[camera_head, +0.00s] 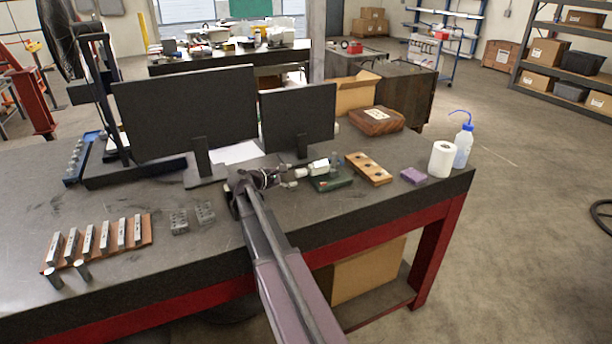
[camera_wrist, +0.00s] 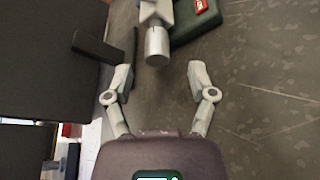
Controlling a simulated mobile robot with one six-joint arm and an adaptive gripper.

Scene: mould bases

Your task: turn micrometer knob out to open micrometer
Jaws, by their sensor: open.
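The micrometer shows in the wrist view as a grey metal body with a cylindrical knob (camera_wrist: 157,45) pointing toward me. In the head view the micrometer (camera_head: 314,169) is small and pale, beside the green case (camera_head: 331,183). The green case (camera_wrist: 197,18) with a red label also shows at the top of the wrist view, against the micrometer's right side. My gripper (camera_wrist: 159,73) is open, its two grey fingers apart and empty. The knob lies just beyond the fingertips, roughly centred between them, apart from both. In the head view my gripper (camera_head: 282,178) is left of the micrometer.
Two monitors (camera_head: 185,112) (camera_head: 298,118) stand behind my gripper. A wooden block with holes (camera_head: 368,168), a purple block (camera_head: 413,176), a paper roll (camera_head: 442,160) and a wash bottle (camera_head: 463,147) stand to the right. Grey perforated blocks (camera_head: 192,218) lie left of my arm.

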